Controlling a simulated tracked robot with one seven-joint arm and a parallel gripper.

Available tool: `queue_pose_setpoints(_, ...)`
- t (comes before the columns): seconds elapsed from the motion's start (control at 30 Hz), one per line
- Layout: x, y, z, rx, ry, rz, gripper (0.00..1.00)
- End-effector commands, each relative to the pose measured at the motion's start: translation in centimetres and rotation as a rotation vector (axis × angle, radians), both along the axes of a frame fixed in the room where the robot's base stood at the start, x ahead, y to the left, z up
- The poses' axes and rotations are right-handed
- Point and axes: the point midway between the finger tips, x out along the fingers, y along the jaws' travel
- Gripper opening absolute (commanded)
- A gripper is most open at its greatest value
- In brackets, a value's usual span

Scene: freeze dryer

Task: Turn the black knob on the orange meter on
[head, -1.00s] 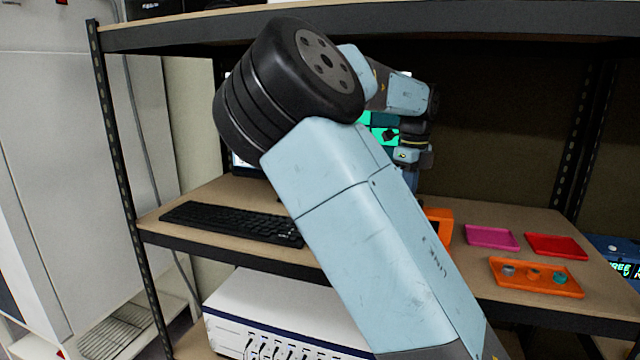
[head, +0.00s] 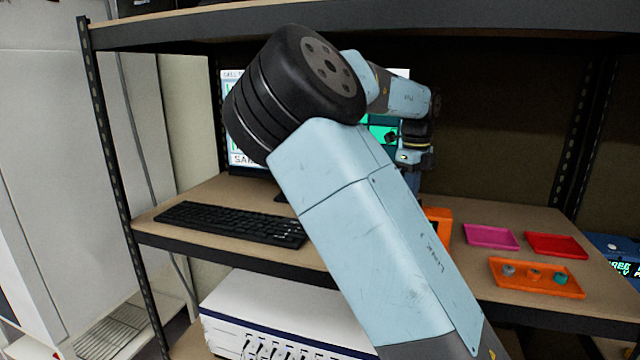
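Part of an orange object (head: 438,226), which looks like the orange meter, shows on the shelf just right of my arm link. Most of it is hidden behind the link, and I cannot see its black knob. My wrist hangs above and behind that spot, pointing down. The fingers of my gripper are hidden behind the arm link, so whether they are open or shut, or touch anything, does not show.
A black keyboard (head: 230,222) lies on the shelf at left, before a lit monitor (head: 238,157). Pink (head: 491,236) and red (head: 556,246) trays and an orange tray (head: 520,286) with small knob-like pieces are at right. An upper shelf (head: 490,12) spans above the arm.

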Motion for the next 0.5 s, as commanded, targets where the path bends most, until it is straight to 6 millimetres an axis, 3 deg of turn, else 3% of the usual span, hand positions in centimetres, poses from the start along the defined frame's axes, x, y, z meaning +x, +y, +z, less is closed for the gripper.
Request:
queue_pose_setpoints(0.17, 0.2, 0.1, 0.8, 0.001, -0.002, 0.002, 0.00)
queue_pose_setpoints(0.5, 0.2, 0.0, 4.1, 0.003, -0.003, 0.000, 0.00)
